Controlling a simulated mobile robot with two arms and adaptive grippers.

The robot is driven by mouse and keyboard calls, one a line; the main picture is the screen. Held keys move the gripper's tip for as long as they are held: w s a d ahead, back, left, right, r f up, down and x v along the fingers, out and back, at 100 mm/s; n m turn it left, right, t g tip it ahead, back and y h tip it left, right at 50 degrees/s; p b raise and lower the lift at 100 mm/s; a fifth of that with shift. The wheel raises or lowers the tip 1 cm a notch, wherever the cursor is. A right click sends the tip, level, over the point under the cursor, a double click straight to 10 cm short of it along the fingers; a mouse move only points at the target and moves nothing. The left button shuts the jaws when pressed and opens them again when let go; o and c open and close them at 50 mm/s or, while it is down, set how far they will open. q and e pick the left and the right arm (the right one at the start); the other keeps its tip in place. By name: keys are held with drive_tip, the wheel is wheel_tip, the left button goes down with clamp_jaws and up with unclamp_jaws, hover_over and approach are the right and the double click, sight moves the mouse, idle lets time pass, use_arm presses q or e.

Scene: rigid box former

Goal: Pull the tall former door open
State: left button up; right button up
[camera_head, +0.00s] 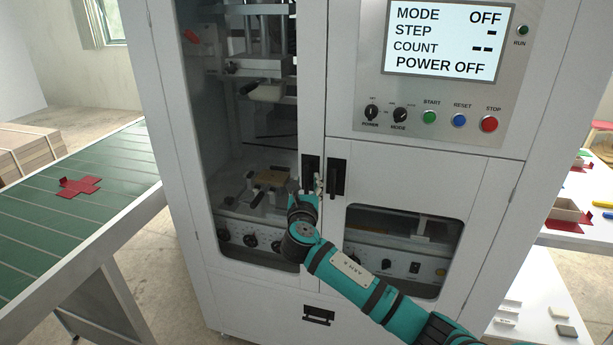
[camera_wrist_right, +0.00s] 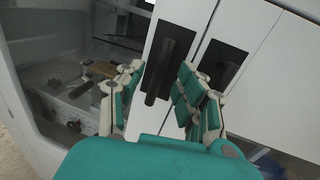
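The tall former door (camera_head: 312,90) is the white, windowed door on the left of the machine front in the head view. It looks shut, its edge against the panel beside it. Its dark upright handle (camera_head: 310,164) is partly hidden by my right gripper (camera_head: 308,190). In the right wrist view the door's handle (camera_wrist_right: 170,62) stands between the spread fingers of my right gripper (camera_wrist_right: 160,76), with a gap visible on its left side. The gripper is open around the handle; whether one finger touches it I cannot tell. My left gripper is out of view.
A second dark handle (camera_head: 337,178) sits close to the right, on the short lower door (camera_head: 400,186). Above it is the control panel, its screen (camera_head: 447,40) reading POWER OFF. A green-topped table (camera_head: 70,215) with a red cross-shaped blank (camera_head: 80,187) stands left.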

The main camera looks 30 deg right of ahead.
sight(306, 180)
drive_tip(key=shift+x, duration=1.6)
clamp_jaws()
